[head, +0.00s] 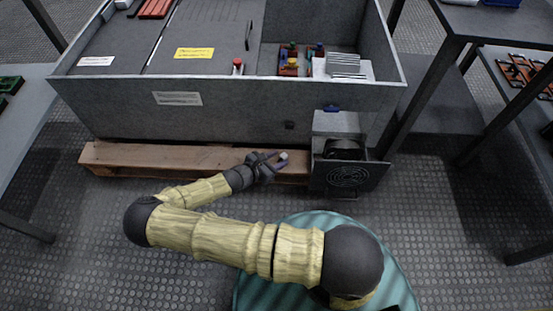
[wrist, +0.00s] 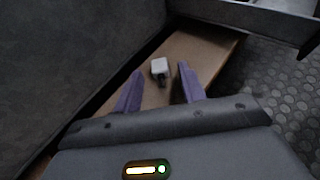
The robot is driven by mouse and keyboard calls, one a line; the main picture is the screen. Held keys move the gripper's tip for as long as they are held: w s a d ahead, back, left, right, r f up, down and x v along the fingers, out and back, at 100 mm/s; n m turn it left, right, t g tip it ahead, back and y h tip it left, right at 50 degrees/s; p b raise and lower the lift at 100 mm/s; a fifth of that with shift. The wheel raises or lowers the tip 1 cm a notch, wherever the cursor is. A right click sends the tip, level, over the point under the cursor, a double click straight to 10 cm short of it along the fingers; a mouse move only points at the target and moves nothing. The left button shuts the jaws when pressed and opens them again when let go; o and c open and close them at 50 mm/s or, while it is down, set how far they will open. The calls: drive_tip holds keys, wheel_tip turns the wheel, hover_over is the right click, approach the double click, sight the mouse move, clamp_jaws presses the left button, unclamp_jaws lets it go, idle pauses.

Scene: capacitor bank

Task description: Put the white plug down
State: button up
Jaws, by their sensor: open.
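The white plug (wrist: 159,67) lies on the wooden pallet board (wrist: 195,55) in the wrist view, just beyond and between my fingertips. It looks like a small white block with a dark end toward me. My gripper (wrist: 158,84) is open, with its two purple fingers apart on either side of the plug's near end. In the head view the plug shows as a small white spot (head: 284,156) at the tip of my gripper (head: 277,160), over the pallet (head: 130,158). I cannot tell whether a finger touches it.
The grey cabinet wall (head: 190,115) rises right behind the pallet. An open fan box (head: 347,178) stands to the right of my gripper. A grey table (head: 500,22) stands at the right.

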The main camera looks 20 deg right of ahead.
drive_tip(key=shift+r, duration=0.5)
drive_tip(key=p+v, duration=0.7)
drive_tip(key=v, duration=0.5)
drive_tip(key=shift+r, duration=0.2)
